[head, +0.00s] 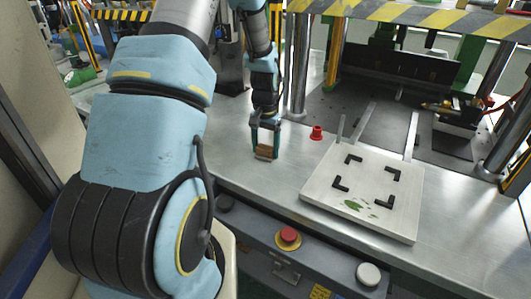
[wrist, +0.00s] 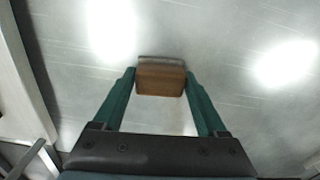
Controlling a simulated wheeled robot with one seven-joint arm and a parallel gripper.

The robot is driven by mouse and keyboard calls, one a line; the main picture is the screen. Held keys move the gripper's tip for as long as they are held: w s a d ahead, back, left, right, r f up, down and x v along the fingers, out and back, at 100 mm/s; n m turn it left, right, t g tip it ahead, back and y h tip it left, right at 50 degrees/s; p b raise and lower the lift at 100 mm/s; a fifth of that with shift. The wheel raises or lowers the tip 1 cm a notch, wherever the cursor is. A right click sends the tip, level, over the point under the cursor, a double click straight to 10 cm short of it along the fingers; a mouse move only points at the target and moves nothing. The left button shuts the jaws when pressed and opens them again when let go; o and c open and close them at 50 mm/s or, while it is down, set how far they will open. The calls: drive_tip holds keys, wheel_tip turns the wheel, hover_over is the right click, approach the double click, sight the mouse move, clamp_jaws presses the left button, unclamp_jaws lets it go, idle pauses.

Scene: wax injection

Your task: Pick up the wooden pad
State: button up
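The wooden pad (head: 265,152) is a small brown block with a paler strip along one edge. It is at the left part of the metal table, and it also shows in the middle of the wrist view (wrist: 160,80). My gripper (head: 265,150) points down over the table with its two green fingers on either side of the pad. In the wrist view the fingertips (wrist: 160,72) meet the pad's left and right sides with no clear gap. The pad is at or just above the table surface; I cannot tell which.
A white board (head: 330,200) with black corner marks lies on the table (head: 235,130) to the right. A small red part (head: 317,132) is between it and my gripper. Steel posts (head: 299,65) of the press stand close behind. Buttons (head: 288,237) line the front panel.

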sight(266, 147)
drive_tip(key=c, duration=0.8)
wheel_tip(266, 147, up, 10)
drive_tip(key=b, duration=0.2)
drive_tip(key=shift+b, duration=0.4)
